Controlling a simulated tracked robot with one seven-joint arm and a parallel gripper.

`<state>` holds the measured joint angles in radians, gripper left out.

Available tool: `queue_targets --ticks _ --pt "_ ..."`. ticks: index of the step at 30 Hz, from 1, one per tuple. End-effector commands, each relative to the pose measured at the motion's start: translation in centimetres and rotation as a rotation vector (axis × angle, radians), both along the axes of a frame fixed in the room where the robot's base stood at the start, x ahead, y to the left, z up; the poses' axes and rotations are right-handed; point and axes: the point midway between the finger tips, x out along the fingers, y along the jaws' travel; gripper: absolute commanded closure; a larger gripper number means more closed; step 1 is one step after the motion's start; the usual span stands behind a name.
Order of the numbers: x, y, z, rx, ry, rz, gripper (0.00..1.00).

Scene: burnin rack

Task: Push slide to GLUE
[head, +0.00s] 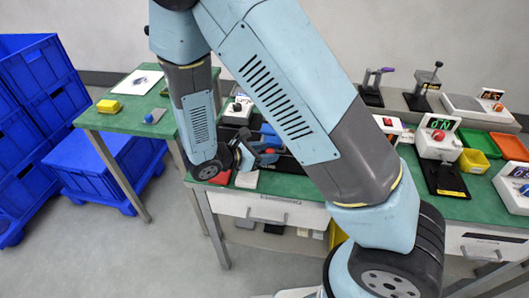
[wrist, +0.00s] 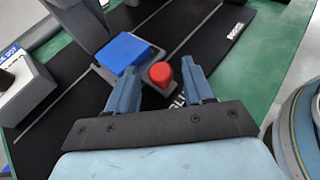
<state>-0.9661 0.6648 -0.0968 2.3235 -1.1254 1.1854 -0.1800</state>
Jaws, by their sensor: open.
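The slide shows in the wrist view as a grey carriage with a blue block (wrist: 122,52) on top and a red knob (wrist: 160,74) at its near right corner. It sits on a black board (wrist: 208,45) with thin lines. My gripper (wrist: 160,80) is open, with one finger on each side of the red knob in the picture; I cannot tell whether either touches it. White lettering on the board is partly hidden by the right finger; another label is too small to read. In the head view my gripper (head: 250,156) is low over the bench, and my arm hides much of the board.
In the wrist view a grey device (wrist: 28,85) stands left of the slide. Blue crates (head: 35,85) are stacked far left.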

Motion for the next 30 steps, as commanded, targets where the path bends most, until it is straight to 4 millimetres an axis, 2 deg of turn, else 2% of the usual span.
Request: queue_targets --ticks 5,21,30 --pt "-0.7 1.4 0.6 0.001 -0.001 0.003 0.48" --pt "-5.3 9.4 4.3 0.002 0.001 0.003 0.48" --pt "-6.2 11.0 5.1 0.001 0.001 0.001 0.48"
